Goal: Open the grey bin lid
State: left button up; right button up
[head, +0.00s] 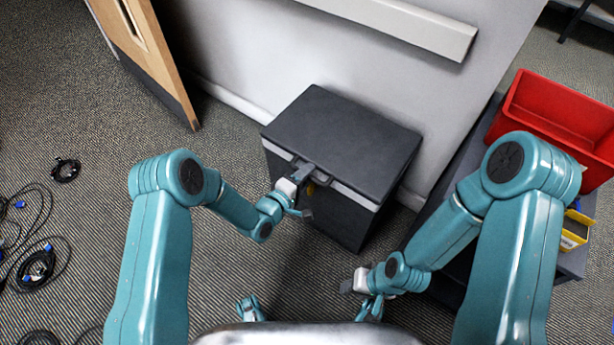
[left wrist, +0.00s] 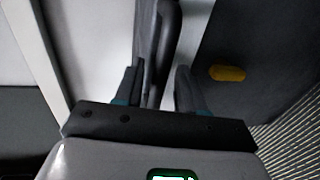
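The grey bin (head: 345,140) stands against the wall in the head view, its dark lid lying flat and shut. A light band runs under the lid, with a dark handle (head: 318,173) at the middle of the front edge. My left gripper (head: 302,176) is at this handle. In the left wrist view, the fingers (left wrist: 160,85) are apart, with the dark handle (left wrist: 168,35) reaching down between them and a pale gap beside the right finger. Contact is unclear. My right gripper (head: 350,286) is low in front of the bin, apart from it; its finger opening is unclear.
A red crate (head: 560,110) and a yellow bin (head: 575,232) are on a dark surface at the right. Several coiled cables (head: 38,265) lie on the carpet at the left. A wooden door (head: 150,55) stands at the upper left. Carpet between cables and bin is clear.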

pick_arm(q)
jog(key=shift+w+d, duration=0.25)
jog(key=shift+w, duration=0.15)
